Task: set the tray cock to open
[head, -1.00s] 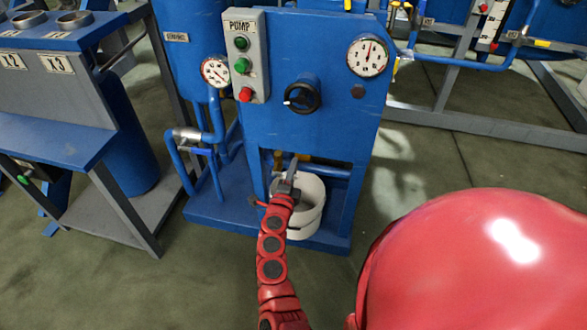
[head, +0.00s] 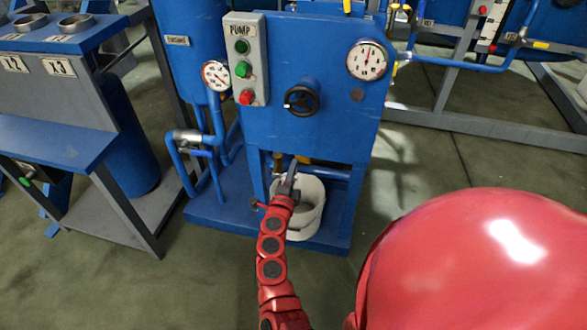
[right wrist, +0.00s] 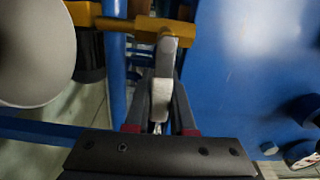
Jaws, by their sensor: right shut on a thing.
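The tray cock shows in the right wrist view as a brass body (right wrist: 143,27) with a pale grey lever (right wrist: 161,92) that points back toward my wrist. Its brass part (head: 277,162) also shows in the head view, under the blue pump cabinet and above the white bucket (head: 312,205). My right gripper (head: 289,183) reaches in over the bucket. In the right wrist view its fingers (right wrist: 160,110) are shut on the lever, one on each side. The gripper hides much of the cock in the head view. My left gripper is not in view.
A pale bucket wall (right wrist: 35,50) is close at left in the right wrist view. A blue bench (head: 55,145) stands left.

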